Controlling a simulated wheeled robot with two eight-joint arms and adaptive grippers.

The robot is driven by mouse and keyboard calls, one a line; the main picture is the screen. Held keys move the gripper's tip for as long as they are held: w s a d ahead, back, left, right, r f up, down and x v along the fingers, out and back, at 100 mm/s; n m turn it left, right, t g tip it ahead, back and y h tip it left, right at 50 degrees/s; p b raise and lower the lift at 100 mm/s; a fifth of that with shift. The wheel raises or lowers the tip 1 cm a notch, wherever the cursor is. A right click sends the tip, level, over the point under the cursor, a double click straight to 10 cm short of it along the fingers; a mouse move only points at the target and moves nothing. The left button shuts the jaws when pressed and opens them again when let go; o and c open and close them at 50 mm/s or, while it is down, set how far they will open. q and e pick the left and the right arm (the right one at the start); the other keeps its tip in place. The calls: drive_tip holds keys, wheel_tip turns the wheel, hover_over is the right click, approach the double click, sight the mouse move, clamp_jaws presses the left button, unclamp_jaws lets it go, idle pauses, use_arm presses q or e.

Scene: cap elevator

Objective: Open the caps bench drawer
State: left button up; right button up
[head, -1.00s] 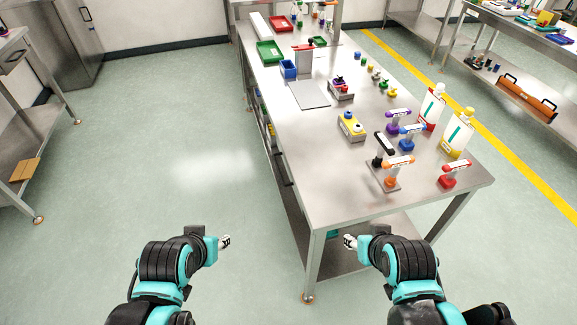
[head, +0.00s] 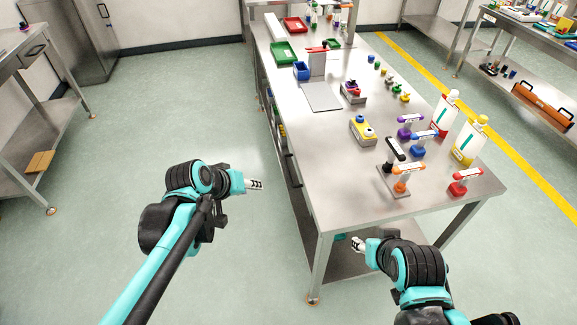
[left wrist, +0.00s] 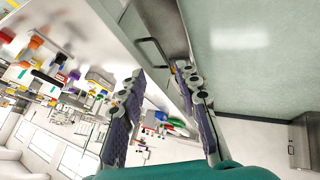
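The steel bench (head: 335,190) with caps and bottles on top runs away from me in the head view. Its drawer front (head: 292,168) is on the bench's left side, seen at a steep angle, and looks closed. In the left wrist view the drawer handle (left wrist: 152,50) is a dark bar on a grey front, ahead of the fingers. My left gripper (head: 258,185) is left of the drawer side, apart from it. Its fingers (left wrist: 165,110) are spread and empty in the left wrist view. My right gripper (head: 357,244) is by the bench's near end; its opening is too small to judge.
Colored stamp-like holders (head: 408,178), a yellow box (head: 363,130) and bottles (head: 470,140) stand on the bench top. Another steel table (head: 50,110) is at the left. The floor (head: 200,100) between them is clear.

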sight(288, 170)
use_arm(q)
drive_tip(key=w+d+f+n+h+p, duration=0.15)
drive_tip(key=w+f, duration=0.25)
drive_tip(key=w, duration=0.6)
drive_tip(key=w+d+f+n+h+b, duration=0.1)
drive_tip(key=w+d+f+h, duration=0.2)
drive_tip(key=w, duration=0.6)
drive_tip(key=w+a+f+n+t+h+p, duration=0.1)
drive_tip(key=w+f+h, duration=0.15)
drive_tip(key=f, duration=0.65)
drive_tip(key=w+f+n+t+h, duration=0.2)
drive_tip(key=w+f, duration=0.1)
drive_tip(key=f, duration=0.5)
drive_tip(key=shift+m, duration=0.25)
drive_tip(key=b+x, duration=0.2)
drive_tip(key=x, duration=0.5)
drive_tip(key=shift+w+d+f, duration=0.15)
drive_tip(key=shift+w+f, duration=0.05)
drive_tip(key=shift+w, duration=0.05)
clamp_jaws()
